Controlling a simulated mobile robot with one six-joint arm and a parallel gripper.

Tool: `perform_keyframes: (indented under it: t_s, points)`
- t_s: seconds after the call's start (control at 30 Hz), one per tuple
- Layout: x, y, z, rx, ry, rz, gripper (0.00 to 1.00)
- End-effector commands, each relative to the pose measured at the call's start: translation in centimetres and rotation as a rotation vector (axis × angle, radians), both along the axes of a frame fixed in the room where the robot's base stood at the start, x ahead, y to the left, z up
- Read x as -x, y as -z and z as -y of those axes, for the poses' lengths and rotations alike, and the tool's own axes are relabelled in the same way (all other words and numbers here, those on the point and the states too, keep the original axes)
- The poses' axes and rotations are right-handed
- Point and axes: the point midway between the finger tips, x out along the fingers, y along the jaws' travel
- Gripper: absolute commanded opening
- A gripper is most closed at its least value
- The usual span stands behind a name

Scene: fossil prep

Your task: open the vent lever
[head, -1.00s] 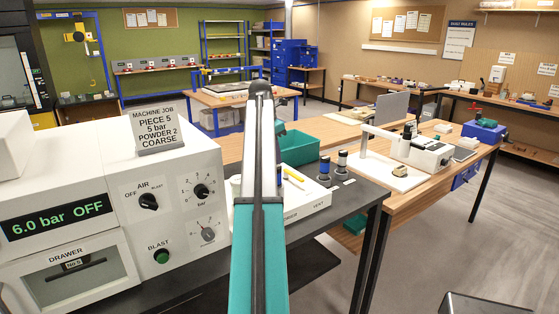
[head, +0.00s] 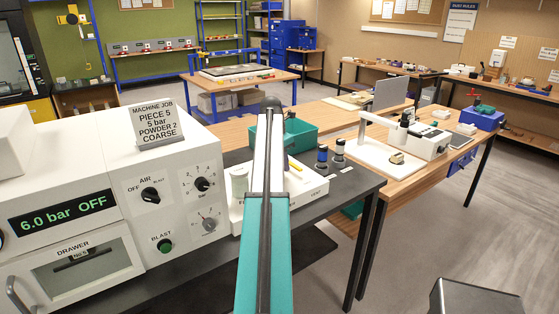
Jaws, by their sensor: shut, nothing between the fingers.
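I cannot make out a vent lever in the head view. The white blasting machine (head: 110,180) on the left has a display reading 6.0 bar OFF (head: 62,212). Its front carries an AIR knob (head: 150,195), two smaller dials (head: 202,184) and a green BLAST button (head: 165,245). A white tray (head: 308,190) stands to its right on the dark bench, partly behind my arm. My teal and white arm reaches forward through the middle of the view and ends in a dark rounded tip. My gripper does not show.
A job sign (head: 158,122) stands on the machine, and a drawer (head: 82,268) is below the display. A teal bin (head: 300,136) and dark bottles (head: 322,158) stand behind the tray. A wooden table (head: 425,173) is to the right.

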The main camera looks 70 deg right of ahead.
Motion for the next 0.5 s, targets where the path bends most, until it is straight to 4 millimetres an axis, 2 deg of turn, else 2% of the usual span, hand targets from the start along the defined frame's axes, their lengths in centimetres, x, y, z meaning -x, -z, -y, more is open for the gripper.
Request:
perform_keyframes:
  t_s: [0.2,0.5]
  points:
    - [0.80,-0.11,1.30,0.000,0.001,0.000,0.00]
    - [0.90,0.00,1.42,0.001,0.000,0.001,0.00]
